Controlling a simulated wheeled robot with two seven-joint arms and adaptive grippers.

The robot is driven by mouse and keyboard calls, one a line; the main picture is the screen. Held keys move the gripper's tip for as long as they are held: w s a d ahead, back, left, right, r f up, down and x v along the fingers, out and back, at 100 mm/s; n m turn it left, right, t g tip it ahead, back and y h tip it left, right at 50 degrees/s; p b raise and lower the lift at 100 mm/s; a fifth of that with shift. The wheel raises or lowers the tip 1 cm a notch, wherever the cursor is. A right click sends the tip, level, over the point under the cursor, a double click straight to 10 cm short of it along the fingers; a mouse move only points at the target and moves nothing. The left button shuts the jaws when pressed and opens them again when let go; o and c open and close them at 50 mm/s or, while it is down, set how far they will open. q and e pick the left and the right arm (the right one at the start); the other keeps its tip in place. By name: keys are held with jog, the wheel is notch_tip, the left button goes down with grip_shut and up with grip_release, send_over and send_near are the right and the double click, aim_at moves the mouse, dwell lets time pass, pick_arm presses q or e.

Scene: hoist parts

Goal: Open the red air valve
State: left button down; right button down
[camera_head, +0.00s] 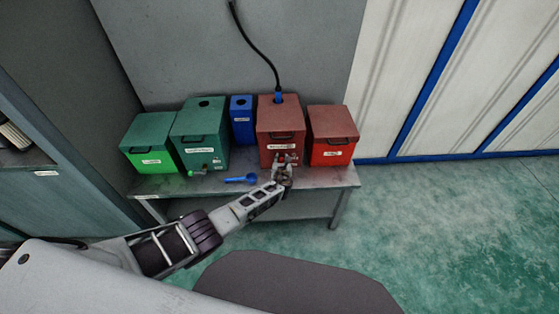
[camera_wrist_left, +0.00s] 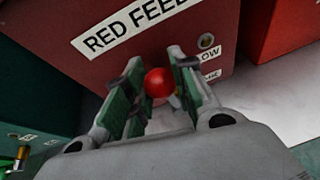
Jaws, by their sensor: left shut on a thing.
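The red feed box (camera_head: 279,126) stands on the bench with a white label and a black handle on its front; in the left wrist view its label reads "RED FEE..." and the rest is cut off. The red valve knob (camera_wrist_left: 158,83) is a small round ball low on the front of this box (camera_wrist_left: 150,50). My left gripper (camera_head: 283,163) is at the lower front of the box. In the left wrist view its green-padded fingers (camera_wrist_left: 155,90) are on both sides of the knob, shut on it. The valve's stem is mostly hidden. My right gripper is not in view.
A brighter red box (camera_head: 331,141) stands to the right, a blue box (camera_head: 242,117) and two green boxes (camera_head: 200,122) to the left. A blue tool (camera_head: 240,180) lies on the bench (camera_head: 330,180). A black hose (camera_head: 258,48) enters the red feed box from above.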

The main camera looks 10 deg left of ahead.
pick_arm(q)
jog(key=shift+d+f, duration=0.1)
jog(key=shift+d, duration=0.2)
jog(key=shift+m, duration=0.3)
jog(key=c, duration=1.6)
grip_release()
jog(key=o, duration=0.5)
jog(key=shift+c, duration=0.2)
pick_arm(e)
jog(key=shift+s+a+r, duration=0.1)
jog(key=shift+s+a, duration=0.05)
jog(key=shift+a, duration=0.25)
pick_arm(q)
jog(key=shift+s, duration=0.15)
